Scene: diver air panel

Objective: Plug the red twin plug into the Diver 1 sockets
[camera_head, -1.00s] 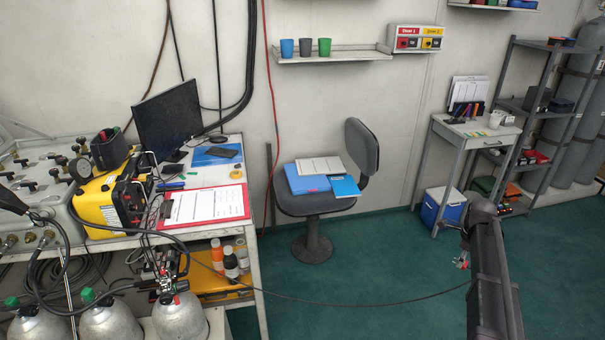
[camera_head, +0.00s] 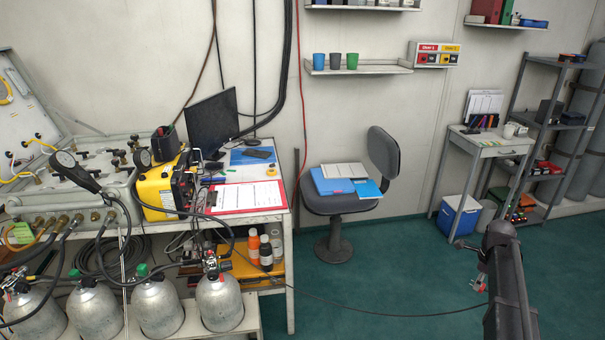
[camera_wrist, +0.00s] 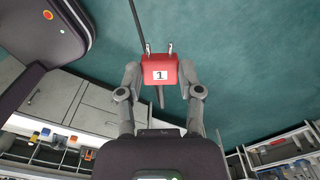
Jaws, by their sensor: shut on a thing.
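My gripper (camera_wrist: 160,85) is shut on the red twin plug (camera_wrist: 160,68). In the wrist view the plug has a white label with a 1, and its two metal prongs point away from my gripper. A dark cable shows beyond it. In the head view my gripper (camera_head: 478,284) is small, low at the right above the green floor, far from the wall. The socket box (camera_head: 437,45) is on the back wall, at the right end of a shelf. Its left half, red and labelled Diver 1, has red sockets (camera_head: 425,58). Its right half is yellow.
A thin black cable (camera_head: 380,315) runs from the bench across the floor towards my gripper. A chair (camera_head: 340,205) with folders stands before the wall below the shelf (camera_head: 360,70). A small desk (camera_head: 485,145) stands at right. Open floor lies between.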

